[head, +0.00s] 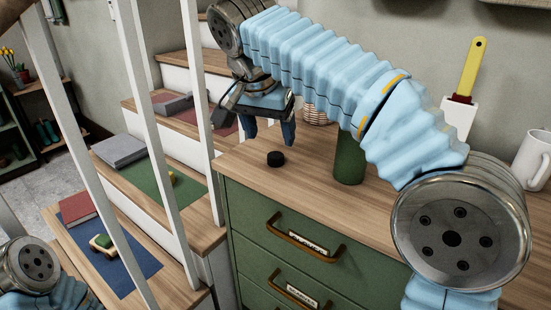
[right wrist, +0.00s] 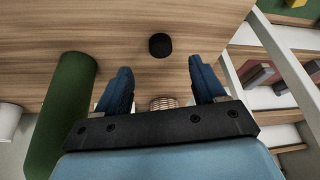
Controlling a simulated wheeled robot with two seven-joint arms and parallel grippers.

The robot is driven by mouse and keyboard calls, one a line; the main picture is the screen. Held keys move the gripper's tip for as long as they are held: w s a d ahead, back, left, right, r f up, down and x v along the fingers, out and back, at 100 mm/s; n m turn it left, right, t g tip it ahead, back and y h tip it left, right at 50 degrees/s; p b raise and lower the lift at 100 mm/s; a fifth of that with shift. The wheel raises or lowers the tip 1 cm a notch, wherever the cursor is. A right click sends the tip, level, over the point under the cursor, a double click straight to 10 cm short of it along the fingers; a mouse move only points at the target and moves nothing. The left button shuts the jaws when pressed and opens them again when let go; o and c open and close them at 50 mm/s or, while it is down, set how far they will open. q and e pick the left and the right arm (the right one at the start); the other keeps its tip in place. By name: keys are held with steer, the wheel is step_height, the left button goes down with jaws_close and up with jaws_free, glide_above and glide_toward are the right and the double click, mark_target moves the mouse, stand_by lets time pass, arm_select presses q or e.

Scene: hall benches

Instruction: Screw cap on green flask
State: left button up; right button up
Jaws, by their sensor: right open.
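A small black cap (head: 275,158) lies on the wooden cabinet top, near its left end. The green flask (head: 349,160) stands upright to the right of it, its upper part hidden behind my right arm. My right gripper (head: 269,134) is open and empty, pointing down just above the cap. In the right wrist view the cap (right wrist: 160,45) shows beyond and between the blue fingertips (right wrist: 161,78), not touched by them. The flask (right wrist: 62,115) stands left of the fingers there. My left arm shows at the lower left of the head view, but its gripper is out of sight.
The green cabinet (head: 300,195) has a bare wooden top in front of the cap. A wicker basket (head: 316,115) is behind. A yellow-handled spatula (head: 465,85) and a white mug (head: 533,160) are at the right. White railing posts (head: 147,100) and stairs with small objects stand left.

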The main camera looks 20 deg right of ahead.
mark_target(275, 155)
steer(key=shift+x, duration=0.8)
steer(key=x, duration=0.5)
steer(key=shift+w+b, duration=0.2)
steer(key=shift+b, duration=0.1)
steer(key=c, duration=1.1)
